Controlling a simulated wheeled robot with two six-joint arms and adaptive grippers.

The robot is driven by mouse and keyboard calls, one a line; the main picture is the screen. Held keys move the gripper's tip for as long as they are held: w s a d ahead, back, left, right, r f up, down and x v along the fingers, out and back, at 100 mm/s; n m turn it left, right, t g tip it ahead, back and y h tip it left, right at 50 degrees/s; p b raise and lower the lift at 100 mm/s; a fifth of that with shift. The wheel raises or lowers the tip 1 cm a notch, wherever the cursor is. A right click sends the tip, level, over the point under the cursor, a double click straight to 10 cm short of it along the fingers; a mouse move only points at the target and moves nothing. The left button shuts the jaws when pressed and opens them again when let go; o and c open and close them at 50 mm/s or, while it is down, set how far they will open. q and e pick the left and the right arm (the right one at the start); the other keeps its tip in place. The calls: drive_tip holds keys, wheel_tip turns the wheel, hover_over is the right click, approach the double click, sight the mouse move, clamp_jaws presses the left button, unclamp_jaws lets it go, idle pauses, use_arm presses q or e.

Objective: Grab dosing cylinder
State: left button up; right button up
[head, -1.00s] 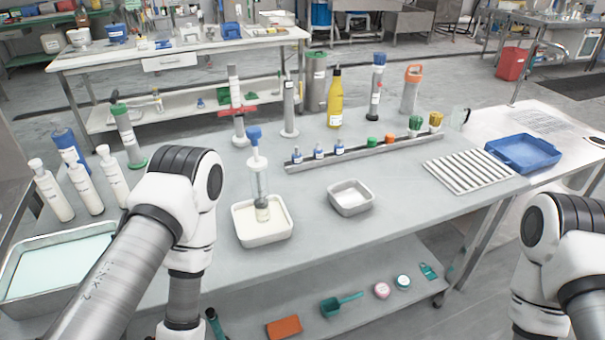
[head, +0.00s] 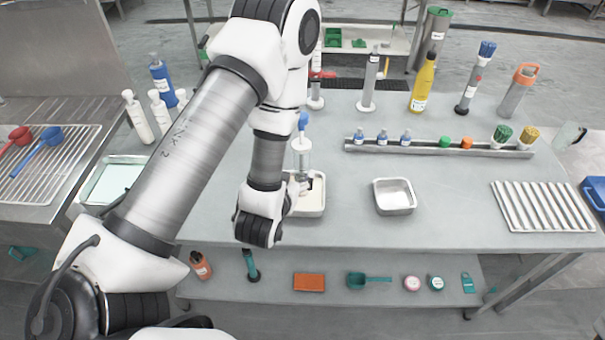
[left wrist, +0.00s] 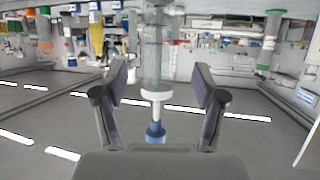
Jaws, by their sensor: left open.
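The dosing cylinder (head: 302,158) is a clear tube with a blue top. It stands upright in a small white tray (head: 317,207) near the middle of the table. My left arm reaches in beside it in the head view, and its wrist hides part of the tray. In the left wrist view, which looks upside down, the cylinder (left wrist: 154,62) shows between the fingers of my left gripper (left wrist: 158,80). The gripper is open, with a gap on both sides of the cylinder. My right gripper is out of view.
An empty metal tray (head: 395,197) sits right of the cylinder. A rail (head: 400,148) with small bottles and caps runs behind it. A yellow bottle (head: 423,85) stands further back. A slatted rack (head: 545,206) lies at the right. The table front is clear.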

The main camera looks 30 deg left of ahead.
sight(299, 167)
use_arm(q)
drive_tip(key=shift+w+a+f+b, duration=0.3)
drive_tip(key=shift+w+f+b, duration=0.35)
drive_tip(key=shift+b, duration=0.35)
drive_tip(key=p+x, duration=0.1)
drive_tip(key=x, duration=0.2)
drive_tip(key=p+x, duration=0.1)
drive_tip(key=x, duration=0.1)
drive_tip(key=shift+w+d+r+p, duration=0.15)
drive_tip(key=shift+r+p, duration=0.1)
drive_tip(key=shift+p, duration=0.1)
drive_tip(key=shift+w+f, duration=0.15)
drive_tip(key=shift+f, duration=0.05)
clamp_jaws()
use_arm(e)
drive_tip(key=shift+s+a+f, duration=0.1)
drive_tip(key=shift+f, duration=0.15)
